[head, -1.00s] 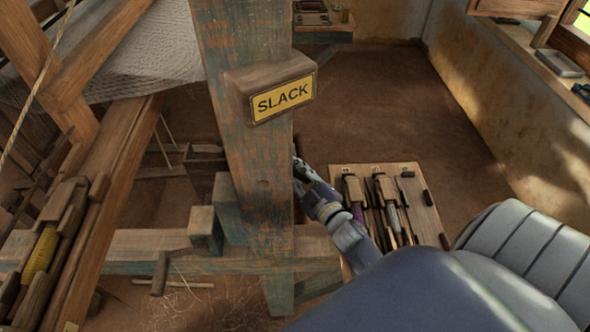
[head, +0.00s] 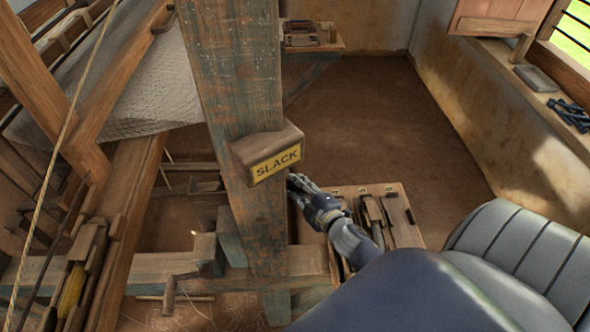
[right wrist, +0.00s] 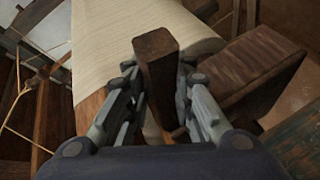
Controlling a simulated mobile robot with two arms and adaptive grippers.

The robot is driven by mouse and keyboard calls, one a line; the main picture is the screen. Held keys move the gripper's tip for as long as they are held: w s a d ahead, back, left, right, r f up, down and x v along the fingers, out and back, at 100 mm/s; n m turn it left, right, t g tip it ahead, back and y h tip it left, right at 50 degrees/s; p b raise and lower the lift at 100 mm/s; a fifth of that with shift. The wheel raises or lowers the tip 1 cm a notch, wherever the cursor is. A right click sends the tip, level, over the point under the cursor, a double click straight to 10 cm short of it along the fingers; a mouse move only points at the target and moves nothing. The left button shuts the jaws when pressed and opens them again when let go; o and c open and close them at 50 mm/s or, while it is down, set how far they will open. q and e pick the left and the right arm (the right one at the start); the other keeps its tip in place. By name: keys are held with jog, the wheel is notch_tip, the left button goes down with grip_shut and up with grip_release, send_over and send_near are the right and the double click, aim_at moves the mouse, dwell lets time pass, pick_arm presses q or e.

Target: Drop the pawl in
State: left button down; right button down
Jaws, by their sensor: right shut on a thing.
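My right gripper (head: 298,186) shows just right of the blue-worn loom post (head: 262,215), below the block with the yellow SLACK sign (head: 276,163). Its fingertips are partly hidden by the post in the head view. In the right wrist view my right gripper (right wrist: 157,100) is shut on an upright dark wooden bar, which looks like the pawl (right wrist: 156,58). Pale cloth on a roll (right wrist: 105,45) lies behind the bar. A thick brown wooden block (right wrist: 250,72) stands to its right, with a gap at the top. The pawl's lower end is hidden. My left gripper is not in view.
A wooden board (head: 402,228) with several tools lies beyond my right arm. A crank handle (head: 170,290) hangs at the lower beam (head: 145,267). The brown floor (head: 400,125) is open toward the back.

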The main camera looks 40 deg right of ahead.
jog(key=shift+d+r+p, duration=0.1)
jog(key=shift+r+p, duration=0.45)
jog(key=shift+p, duration=0.05)
jog(key=shift+n, duration=0.3)
jog(key=c, duration=1.6)
grip_release()
jog(key=shift+c, duration=0.2)
jog(key=shift+s, duration=0.15)
jog(key=shift+s, duration=0.3)
jog(key=s+r, duration=0.2)
jog(key=s, duration=0.9)
jog(key=shift+a+r, duration=0.3)
jog(key=shift+a, duration=0.05)
jog(key=shift+f, duration=0.1)
